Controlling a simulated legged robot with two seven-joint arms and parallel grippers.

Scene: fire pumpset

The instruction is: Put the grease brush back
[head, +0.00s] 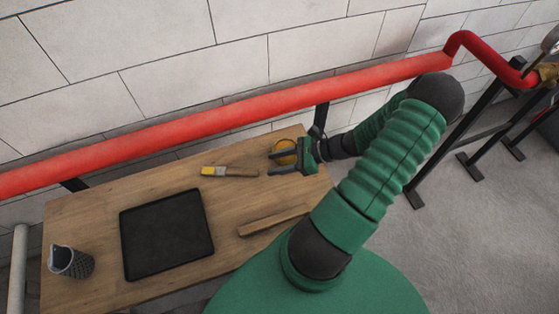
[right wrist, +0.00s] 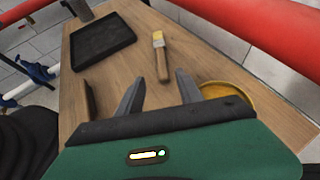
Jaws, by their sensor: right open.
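The grease brush (head: 227,172) lies flat on the wooden table, with yellow bristles at the left and a wooden handle pointing right. In the right wrist view the brush (right wrist: 161,58) lies just beyond my fingers, its handle end nearest them. My right gripper (head: 270,164) is open and empty, with its fingertips just right of the handle end. It also shows in the right wrist view (right wrist: 157,82), its two fingers spread. A yellow round tin or dish (head: 284,148) is partly hidden behind my right gripper. My left gripper is not in view.
A black tray (head: 166,235) lies on the table (head: 100,206). A wooden stick (head: 273,220) lies near the front edge. A patterned cup (head: 72,262) stands at the left. A red pipe (head: 230,115) runs along the wall behind the table.

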